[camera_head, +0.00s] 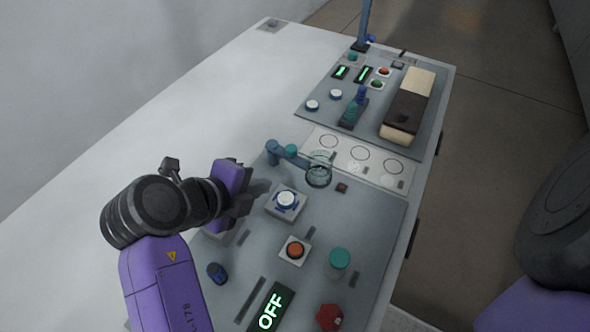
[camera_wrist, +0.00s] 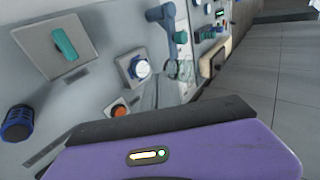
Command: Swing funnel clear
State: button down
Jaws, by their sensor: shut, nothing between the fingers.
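The funnel (camera_head: 319,172) is a clear, round-rimmed cup on the end of a blue swing arm (camera_head: 273,152) with a teal knob (camera_head: 291,151). It sits at the far edge of the near grey panel, close to a row of ringed circles. In the wrist view the funnel (camera_wrist: 180,69) shows beyond my fingers, near the blue arm (camera_wrist: 160,14). My gripper (camera_head: 255,191) is shut and empty. It is left of the funnel, apart from it, near the white button. The fingers look faint and grey in the wrist view (camera_wrist: 160,93).
A white button (camera_head: 286,199) on a raised box stands close to my gripper. The near panel also carries an orange button (camera_head: 295,250), a teal knob (camera_head: 340,258), a red knob (camera_head: 329,317) and an OFF display (camera_head: 270,310). The white tabletop (camera_head: 150,120) at left is bare.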

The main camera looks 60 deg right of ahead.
aim_at(297, 156)
jog(key=shift+m, duration=0.4)
jog(key=x, duration=0.9)
jog(key=shift+s+f+p, duration=0.2)
jog(key=shift+p, duration=0.15)
jog(key=d, duration=0.1)
jog(key=d+p, duration=0.1)
jog(key=d, duration=0.1)
jog(key=shift+s+d+f, duration=0.15)
jog(key=shift+f, duration=0.05)
jog(key=shift+d+f, duration=0.1)
jog(key=shift+d, duration=0.45)
jog(key=shift+s, duration=0.1)
